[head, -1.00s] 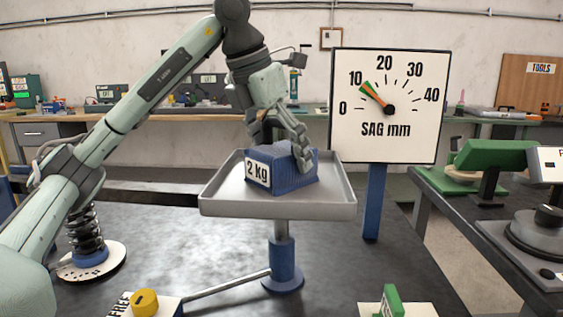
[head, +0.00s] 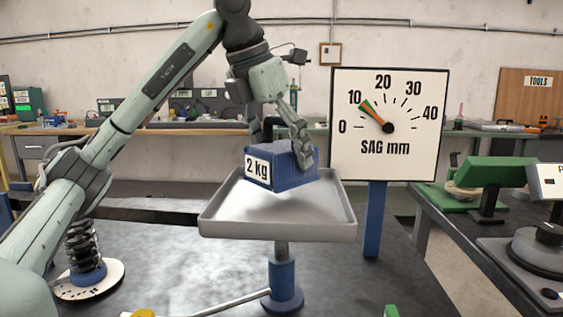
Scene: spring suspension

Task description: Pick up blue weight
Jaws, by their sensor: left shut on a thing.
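The tray stands on a blue post. My right gripper is not in view.
The SAG mm dial (head: 383,155) stands close behind on the right, its pointer near 10. A coil spring (head: 83,247) on a white disc is at left, beside my arm. A bench with a green device (head: 490,165) is at right.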

